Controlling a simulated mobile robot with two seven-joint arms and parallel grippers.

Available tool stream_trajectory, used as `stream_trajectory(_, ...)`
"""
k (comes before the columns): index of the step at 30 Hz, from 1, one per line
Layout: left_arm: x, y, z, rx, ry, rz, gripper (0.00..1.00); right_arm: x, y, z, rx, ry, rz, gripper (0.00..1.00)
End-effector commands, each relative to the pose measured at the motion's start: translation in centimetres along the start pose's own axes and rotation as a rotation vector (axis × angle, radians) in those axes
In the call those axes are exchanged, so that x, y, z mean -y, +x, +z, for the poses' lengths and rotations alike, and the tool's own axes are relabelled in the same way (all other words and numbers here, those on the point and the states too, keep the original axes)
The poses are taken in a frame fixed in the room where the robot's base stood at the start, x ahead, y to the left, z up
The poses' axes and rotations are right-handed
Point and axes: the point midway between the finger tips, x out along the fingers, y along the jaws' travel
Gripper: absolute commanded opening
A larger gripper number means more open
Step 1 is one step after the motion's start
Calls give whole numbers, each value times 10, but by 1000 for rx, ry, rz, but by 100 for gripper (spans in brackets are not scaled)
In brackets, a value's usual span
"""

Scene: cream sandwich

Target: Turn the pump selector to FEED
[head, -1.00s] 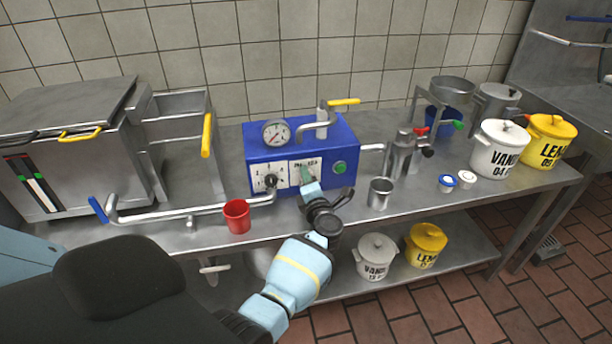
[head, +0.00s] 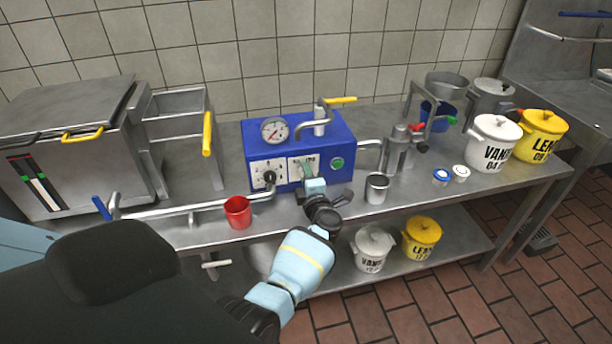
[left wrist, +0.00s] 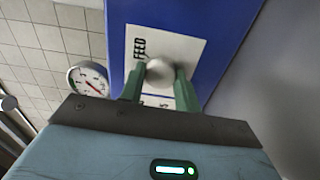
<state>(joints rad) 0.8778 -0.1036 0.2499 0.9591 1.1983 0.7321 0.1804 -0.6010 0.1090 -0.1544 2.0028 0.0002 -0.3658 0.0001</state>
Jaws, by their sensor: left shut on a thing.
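The blue pump box (head: 341,150) stands on the steel table, with a white selector plate (head: 293,164) on its front. In the left wrist view, the plate (left wrist: 178,50) carries the word FEED beside a round grey selector knob (left wrist: 160,72). The two green fingers of my left gripper (left wrist: 157,86) are shut on the knob, one on each side. In the head view, my left gripper (head: 306,172) reaches the box front from below and hides most of the knob; I cannot tell the exact pointer direction. My right gripper is not in view.
A dial gauge (head: 274,130) and a second black knob (head: 270,178) sit left of the selector. A green button (head: 337,163) is to its right. A red cup (head: 238,212) and a steel cup (head: 377,188) stand near the table's front edge.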

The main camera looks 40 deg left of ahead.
Motion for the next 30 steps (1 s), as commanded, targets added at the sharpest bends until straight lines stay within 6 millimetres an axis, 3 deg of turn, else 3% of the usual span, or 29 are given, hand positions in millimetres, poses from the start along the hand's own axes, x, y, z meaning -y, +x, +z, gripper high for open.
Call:
stream_trajectory(4,1,0,0,0,3,-1,9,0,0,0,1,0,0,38)
stream_trajectory(5,1,0,0,0,3,-1,36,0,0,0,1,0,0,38)
stream_trajectory(9,1,0,0,0,2,-1,54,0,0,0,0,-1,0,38)
stream_trajectory(20,0,-5,0,1,-1,-1,54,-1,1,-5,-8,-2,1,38)
stream_trajectory(30,0,-56,0,1,-2,-2,54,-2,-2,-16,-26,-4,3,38)
